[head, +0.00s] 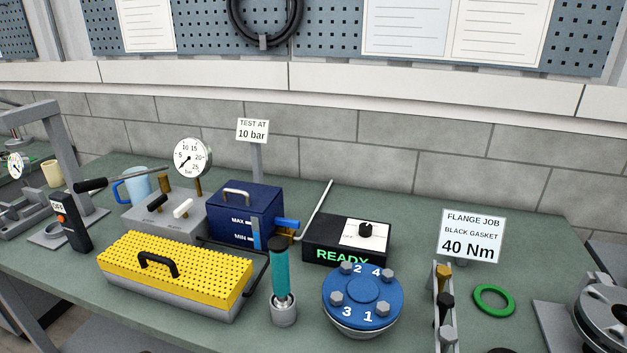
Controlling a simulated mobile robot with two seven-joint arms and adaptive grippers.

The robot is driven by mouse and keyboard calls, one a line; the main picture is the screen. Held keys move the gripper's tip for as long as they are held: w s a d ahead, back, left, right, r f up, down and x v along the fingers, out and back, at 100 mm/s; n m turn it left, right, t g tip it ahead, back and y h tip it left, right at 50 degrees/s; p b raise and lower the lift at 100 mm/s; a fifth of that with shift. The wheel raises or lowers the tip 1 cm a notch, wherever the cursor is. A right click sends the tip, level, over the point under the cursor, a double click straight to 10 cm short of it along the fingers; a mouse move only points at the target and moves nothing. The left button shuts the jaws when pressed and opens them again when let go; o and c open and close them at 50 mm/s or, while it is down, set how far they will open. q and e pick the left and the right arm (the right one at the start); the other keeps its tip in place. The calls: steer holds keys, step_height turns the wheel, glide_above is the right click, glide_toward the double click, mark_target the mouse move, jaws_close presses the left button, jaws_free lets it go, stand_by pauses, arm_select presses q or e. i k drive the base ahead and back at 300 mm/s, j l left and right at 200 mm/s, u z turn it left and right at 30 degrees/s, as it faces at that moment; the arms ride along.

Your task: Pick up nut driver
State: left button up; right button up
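A tool with a teal handle and dark top, which looks like the nut driver (280,268), stands upright in a small grey cup-shaped holder (284,316) near the front middle of the green bench. Its lower end is hidden inside the holder. Neither of my grippers shows in the head view, and nothing is seen touching the tool.
A yellow perforated cover (190,271) with a black handle lies left of the tool. A blue flange (362,302) with several bolts sits close on its right. A dark blue tank (245,214) and a black READY box (345,240) stand behind. A green ring (494,289) lies right.

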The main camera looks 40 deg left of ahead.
mark_target(277, 246)
steer(key=u, duration=1.6)
